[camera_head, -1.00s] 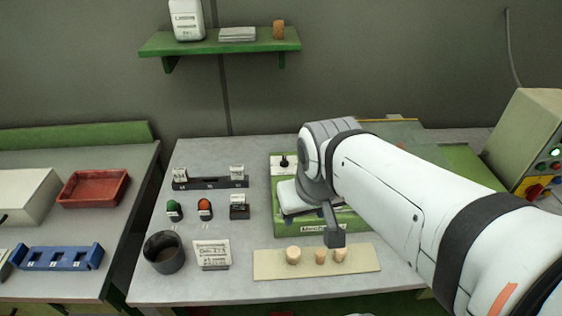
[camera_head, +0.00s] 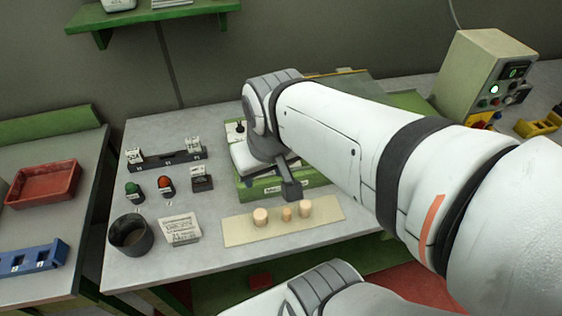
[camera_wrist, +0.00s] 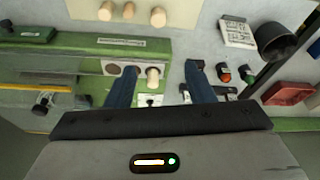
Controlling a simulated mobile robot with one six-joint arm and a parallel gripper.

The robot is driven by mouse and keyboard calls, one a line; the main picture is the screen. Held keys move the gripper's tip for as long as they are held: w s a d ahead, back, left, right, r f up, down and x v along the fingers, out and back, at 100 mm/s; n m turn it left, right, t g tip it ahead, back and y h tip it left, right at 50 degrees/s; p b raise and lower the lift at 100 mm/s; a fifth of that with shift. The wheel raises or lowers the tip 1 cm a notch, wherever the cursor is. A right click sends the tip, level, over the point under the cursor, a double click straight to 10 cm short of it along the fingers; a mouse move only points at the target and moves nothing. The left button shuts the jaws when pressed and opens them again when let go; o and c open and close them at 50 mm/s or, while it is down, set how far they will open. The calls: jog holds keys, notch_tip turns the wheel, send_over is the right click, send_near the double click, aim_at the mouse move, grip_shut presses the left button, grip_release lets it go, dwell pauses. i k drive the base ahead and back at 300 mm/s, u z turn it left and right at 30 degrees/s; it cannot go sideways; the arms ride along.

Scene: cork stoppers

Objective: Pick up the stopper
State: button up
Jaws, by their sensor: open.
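Three pale cork stoppers, left (camera_head: 260,216), middle (camera_head: 286,214) and right (camera_head: 305,208), stand on a cream board (camera_head: 235,232) at the table's front. They also show at the top of the wrist view, on the board (camera_wrist: 195,14). My gripper (camera_head: 290,190) is just behind the board, above the green case (camera_head: 262,190). In the wrist view my gripper (camera_wrist: 162,68) is open, its two blue fingers apart. Another light stopper-like piece (camera_wrist: 153,76) shows between the fingers, beside the green case; whether they touch it I cannot tell. My arm hides much of the case in the head view.
A dark cup (camera_head: 130,236), a small sign card (camera_head: 180,229), green and red buttons (camera_head: 166,187) and a dark rack (camera_head: 165,160) stand left of the board. A control box (camera_head: 482,75) is at the right. The tabletop left of the board is partly clear.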

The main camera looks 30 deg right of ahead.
aim_at(304, 205)
jog(key=u, duration=0.1)
jog(key=k, duration=0.55)
jog(key=z, duration=2.1)
jog(key=k, duration=1)
jog(key=u, duration=0.95)
jog(key=i, duration=1)
jog(key=u, duration=0.05)
